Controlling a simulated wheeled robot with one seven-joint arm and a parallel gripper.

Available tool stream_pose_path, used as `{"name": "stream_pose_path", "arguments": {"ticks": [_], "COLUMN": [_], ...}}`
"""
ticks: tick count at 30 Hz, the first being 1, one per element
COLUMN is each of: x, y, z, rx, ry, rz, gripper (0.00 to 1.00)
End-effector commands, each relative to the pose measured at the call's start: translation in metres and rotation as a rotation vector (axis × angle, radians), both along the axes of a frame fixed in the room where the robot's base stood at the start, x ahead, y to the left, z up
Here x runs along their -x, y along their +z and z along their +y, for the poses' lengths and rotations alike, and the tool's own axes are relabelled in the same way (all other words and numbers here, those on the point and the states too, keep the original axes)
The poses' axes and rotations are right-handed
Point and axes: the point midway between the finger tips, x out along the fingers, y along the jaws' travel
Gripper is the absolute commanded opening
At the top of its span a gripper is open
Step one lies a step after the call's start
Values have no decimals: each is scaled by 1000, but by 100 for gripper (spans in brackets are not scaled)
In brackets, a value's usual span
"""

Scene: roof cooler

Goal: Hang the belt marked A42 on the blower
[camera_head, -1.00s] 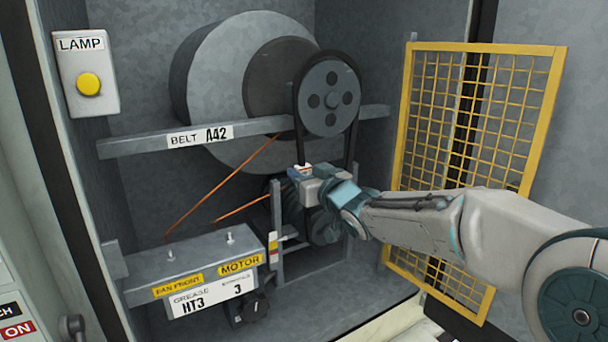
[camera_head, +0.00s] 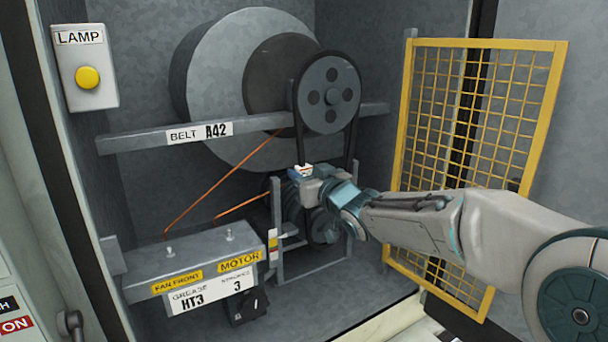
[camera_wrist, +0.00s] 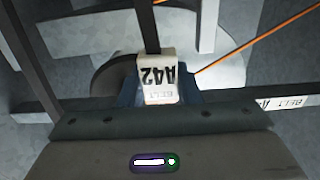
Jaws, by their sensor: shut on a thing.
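The black belt (camera_head: 298,120) runs over the upper grey pulley (camera_head: 329,95) of the blower and down both sides toward the lower pulley (camera_head: 324,226). My gripper (camera_head: 303,172) is shut on the belt's left run, between the two pulleys. In the wrist view my gripper (camera_wrist: 158,95) has a white tag marked A42 (camera_wrist: 158,78) between its fingers, with the belt leading away from it. My gripper and wrist partly hide the lower pulley, so I cannot tell how the belt sits there.
A grey crossbar (camera_head: 140,138) labelled BELT A42 spans the blower drum (camera_head: 215,75). A yellow mesh guard (camera_head: 475,130) stands open at the right. A grease block (camera_head: 195,262) with thin orange lines (camera_head: 225,185) is at lower left. A lamp box (camera_head: 86,70) hangs at upper left.

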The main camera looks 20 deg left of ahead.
Motion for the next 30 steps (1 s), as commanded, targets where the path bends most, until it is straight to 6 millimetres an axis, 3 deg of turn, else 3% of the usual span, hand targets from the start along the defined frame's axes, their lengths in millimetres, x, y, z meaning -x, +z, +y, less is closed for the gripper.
{"name": "stream_pose_path", "arguments": {"ticks": [14, 15, 18, 30], "x": [0, 0, 0, 4], "y": [-4, -4, -4, -5], "z": [0, 0, 0, -6], "rx": [-1, -1, -1, 1], "ry": [0, 0, 0, -1], "rz": [-1, -1, -1, -1], "gripper": [0, 33, 56, 56]}}
